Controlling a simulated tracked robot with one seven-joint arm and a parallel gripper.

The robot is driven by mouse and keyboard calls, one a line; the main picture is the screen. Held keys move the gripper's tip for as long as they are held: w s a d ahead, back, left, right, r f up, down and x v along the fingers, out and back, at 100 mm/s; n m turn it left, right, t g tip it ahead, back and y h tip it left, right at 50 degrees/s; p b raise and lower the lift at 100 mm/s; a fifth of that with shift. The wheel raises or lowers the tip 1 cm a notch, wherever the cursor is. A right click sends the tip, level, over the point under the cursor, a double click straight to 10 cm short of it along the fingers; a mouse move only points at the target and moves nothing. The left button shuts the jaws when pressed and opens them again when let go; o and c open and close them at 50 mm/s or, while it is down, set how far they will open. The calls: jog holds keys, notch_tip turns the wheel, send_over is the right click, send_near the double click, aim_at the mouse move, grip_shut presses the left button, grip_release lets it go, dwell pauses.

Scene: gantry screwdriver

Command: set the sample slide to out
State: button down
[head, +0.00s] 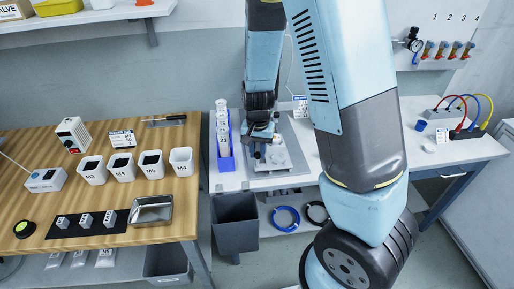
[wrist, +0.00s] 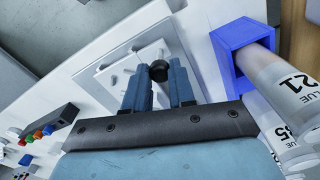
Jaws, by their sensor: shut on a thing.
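My gripper (wrist: 158,80) is shut on a small round black knob (wrist: 158,70), which sits between its two blue fingertips in the wrist view. The knob stands over a light grey plate (wrist: 110,75), which looks like the sample slide unit on the white bench. In the head view my gripper (head: 262,140) reaches down at the plate (head: 292,158), and the knob is hidden there. How far the slide is in or out cannot be told.
A blue rack (head: 224,160) of labelled tubes stands close left of my gripper; in the wrist view the rack (wrist: 233,38) is at the right. A grey bin (head: 235,225) is below. Coloured cables (head: 470,110) are at the right. My arm hides much of the bench.

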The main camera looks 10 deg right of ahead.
jog(key=shift+s+a+f, duration=0.1)
jog(key=shift+s, duration=0.2)
jog(key=c, duration=1.2)
grip_release()
jog(key=shift+s, duration=0.1)
jog(key=shift+o, duration=1.3)
jog(key=shift+w, duration=0.2)
jog(key=shift+r, duration=0.75)
notch_tip(320, 180, up, 12)
jog(key=shift+r, duration=0.2)
